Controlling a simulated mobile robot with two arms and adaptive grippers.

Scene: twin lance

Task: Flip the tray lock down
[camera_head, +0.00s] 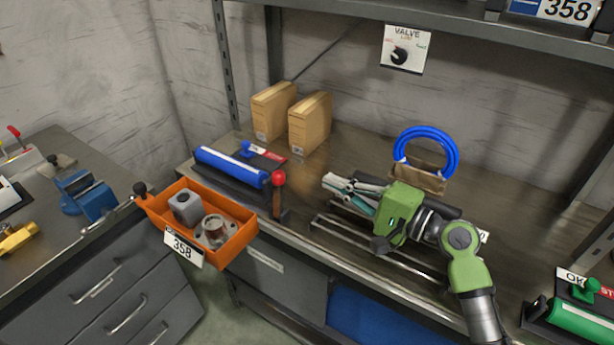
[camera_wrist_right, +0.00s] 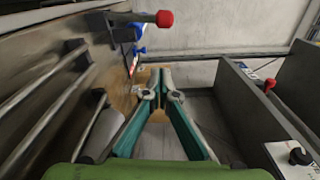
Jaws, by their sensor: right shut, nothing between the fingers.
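A lever with a red ball knob (camera_head: 278,178) stands up at the front edge of the bench, beside the orange tray (camera_head: 248,236); it looks like the tray lock. The tray sits at the bench front, holding a grey block and a round flanged part. My right gripper (camera_head: 328,181) is shut and empty over the bench, to the right of the red knob and apart from it. In the right wrist view, the fingertips (camera_wrist_right: 164,94) are together and a red knob (camera_wrist_right: 165,18) shows above them. My left gripper is out of view.
A blue roller (camera_head: 230,166) lies left of the lever. Two cardboard boxes (camera_head: 310,122) stand behind. A blue hose coil (camera_head: 426,150) is behind my right gripper. Metal rails (camera_head: 350,245) run along the bench under my right arm. A green roller (camera_head: 582,322) is at the lower right.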

